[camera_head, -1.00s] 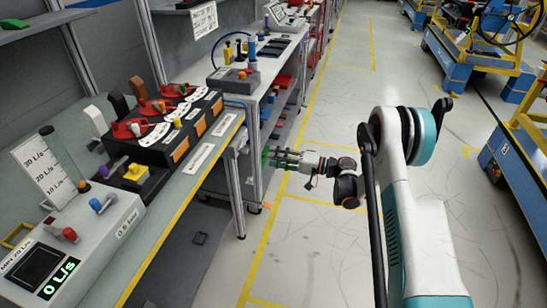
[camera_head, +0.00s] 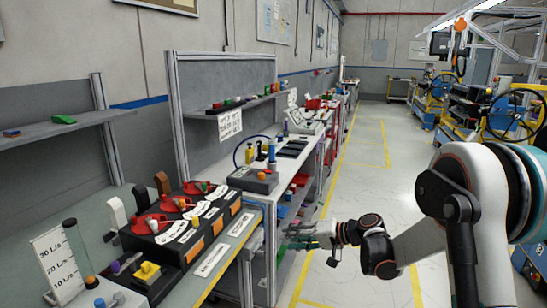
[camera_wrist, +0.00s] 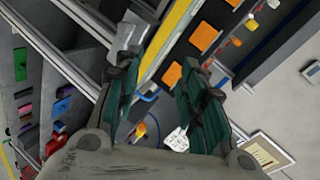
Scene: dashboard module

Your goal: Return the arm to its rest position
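My arm (camera_head: 415,250) reaches from the right side of the head view toward the bench. My gripper (camera_head: 297,236) is held in the air at the bench's front edge, right of the dashboard module. In the wrist view my gripper (camera_wrist: 160,85) has its two green-padded fingers apart, with nothing held between them. The dashboard module (camera_head: 172,262), a black box with red dials, white scales and orange squares, stands on the bench left of the gripper. Parts of the module show tilted beyond the fingers in the wrist view.
A flow gauge tube (camera_head: 76,246) stands at the lower left. A small grey box with knobs (camera_head: 252,180) stands on the further bench (camera_head: 312,157). Shelving with coloured bins (camera_head: 290,205) lies under it. The floor aisle (camera_head: 372,170) is open. Blue carts (camera_head: 430,100) stand at the right.

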